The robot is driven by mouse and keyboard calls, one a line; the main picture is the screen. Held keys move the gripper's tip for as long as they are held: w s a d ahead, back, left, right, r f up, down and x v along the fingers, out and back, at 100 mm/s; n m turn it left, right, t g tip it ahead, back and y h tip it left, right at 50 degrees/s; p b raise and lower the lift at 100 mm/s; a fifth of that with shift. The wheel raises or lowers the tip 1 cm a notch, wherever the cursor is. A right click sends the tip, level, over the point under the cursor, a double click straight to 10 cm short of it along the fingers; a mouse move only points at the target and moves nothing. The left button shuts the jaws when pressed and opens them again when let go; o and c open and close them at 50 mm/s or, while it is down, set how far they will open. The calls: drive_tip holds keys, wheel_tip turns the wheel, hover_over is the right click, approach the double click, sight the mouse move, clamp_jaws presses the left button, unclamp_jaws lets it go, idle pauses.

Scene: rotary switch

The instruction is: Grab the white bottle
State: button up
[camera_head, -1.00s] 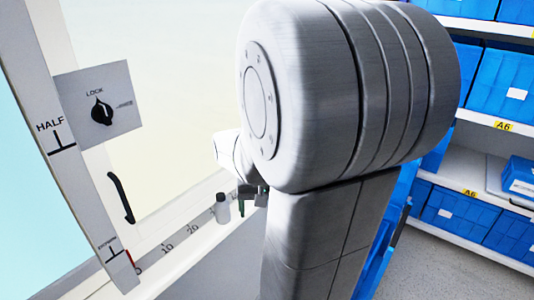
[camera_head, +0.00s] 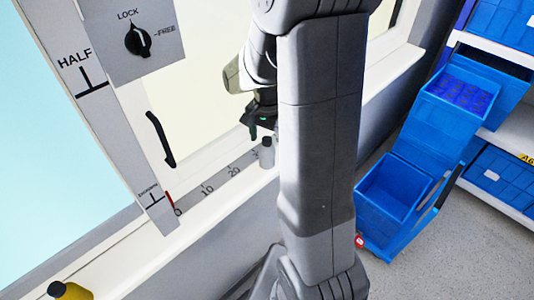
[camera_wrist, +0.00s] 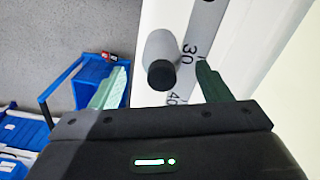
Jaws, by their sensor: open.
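The white bottle (camera_head: 266,154), light grey in this light with a dark cap, stands upright on the white window ledge. It also shows in the wrist view (camera_wrist: 160,48), seen from above, with its black cap toward me. In the wrist view my gripper's (camera_wrist: 160,78) two green fingers are apart, one to each side of the bottle in the picture. It is open and empty. I cannot tell how far the fingertips are from the bottle.
A ruler strip (camera_head: 207,188) runs along the ledge by the bottle. A rotary switch (camera_head: 137,40) and a black handle (camera_head: 161,140) are on the window at left. A yellow bottle (camera_head: 70,290) is at bottom left. Blue bins (camera_head: 393,200) stand at right.

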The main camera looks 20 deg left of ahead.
sight(267, 151)
drive_tip(key=shift+a+f+p, duration=0.1)
drive_tip(key=shift+f+p, duration=0.3)
drive_tip(key=shift+f, duration=2.4)
drive_tip(key=c, duration=1.1)
drive_tip(key=shift+r, duration=0.15)
